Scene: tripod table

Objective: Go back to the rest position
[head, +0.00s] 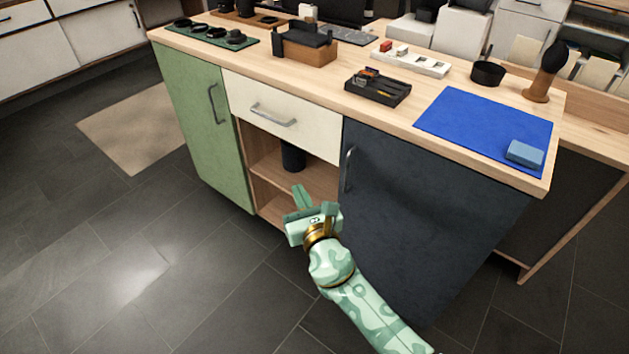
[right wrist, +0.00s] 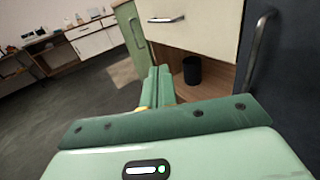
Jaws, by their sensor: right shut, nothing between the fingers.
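My right gripper (head: 300,197) is pale green. In the head view it hangs in front of the cabinet (head: 250,140), below the tabletop and short of the open shelf. In the right wrist view its two fingers (right wrist: 158,88) lie side by side, shut with nothing between them. The right arm comes in from the bottom of the head view. My left gripper does not show in either view.
The counter bears a blue mat (head: 470,125) with a blue block (head: 525,153), a black tray (head: 378,88) and a wooden box (head: 306,50). A dark cup (head: 292,157) stands in the open shelf. Handles (head: 348,170) stick out from the doors.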

